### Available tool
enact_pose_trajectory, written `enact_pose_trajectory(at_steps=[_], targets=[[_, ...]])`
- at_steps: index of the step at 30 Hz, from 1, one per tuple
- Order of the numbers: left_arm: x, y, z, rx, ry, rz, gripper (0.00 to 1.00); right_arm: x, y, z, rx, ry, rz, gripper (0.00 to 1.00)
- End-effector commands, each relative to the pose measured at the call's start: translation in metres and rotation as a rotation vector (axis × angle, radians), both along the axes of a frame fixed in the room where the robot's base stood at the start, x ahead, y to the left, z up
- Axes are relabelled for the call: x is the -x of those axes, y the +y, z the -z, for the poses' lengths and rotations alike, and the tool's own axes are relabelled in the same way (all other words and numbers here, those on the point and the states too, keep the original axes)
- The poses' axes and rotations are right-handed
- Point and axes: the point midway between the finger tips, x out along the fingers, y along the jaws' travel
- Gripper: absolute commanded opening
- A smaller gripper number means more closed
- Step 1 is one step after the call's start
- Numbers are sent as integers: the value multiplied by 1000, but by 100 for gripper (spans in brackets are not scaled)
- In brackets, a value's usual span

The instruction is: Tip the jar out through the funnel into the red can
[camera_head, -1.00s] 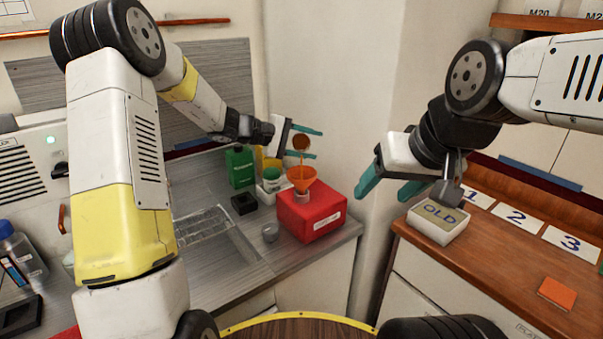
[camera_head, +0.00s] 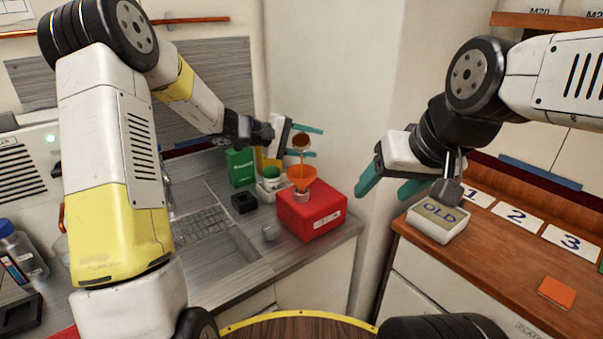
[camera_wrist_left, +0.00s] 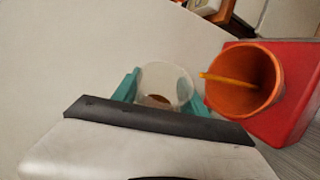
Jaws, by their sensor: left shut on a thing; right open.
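The red can (camera_head: 312,212) stands on the grey counter near its right end, with the orange funnel (camera_head: 301,180) upright in its top. My left gripper (camera_head: 306,141) is shut on the jar (camera_head: 301,142), which is tilted above the funnel. In the left wrist view the clear jar (camera_wrist_left: 165,84) sits between the teal fingers with a little brown content inside. An orange-brown stream (camera_wrist_left: 226,79) runs into the funnel (camera_wrist_left: 243,82) there. My right gripper (camera_head: 388,181) is open and empty, to the right of the can.
A green box (camera_head: 240,167), a green-topped container (camera_head: 271,176) and a black block (camera_head: 244,203) stand left of the can. A box marked OLD (camera_head: 438,221) sits on the right wooden counter. A wall rises behind.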

Motion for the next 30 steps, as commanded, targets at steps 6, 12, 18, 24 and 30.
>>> enact_pose_trajectory(at_steps=[6,12,18,24,30], targets=[[2,0,-1,0,-23,-1,4,0,0,0,0,0,0,64],[4,0,-2,-1,-44,-1,4,0,0,0,0,0,0,64],[5,0,-3,-1,-67,-2,4,0,0,0,0,0,0,64],[5,0,-4,-2,-90,0,4,0,0,0,0,0,0,64],[6,0,-5,-3,-111,0,4,0,0,0,0,0,0,64]])
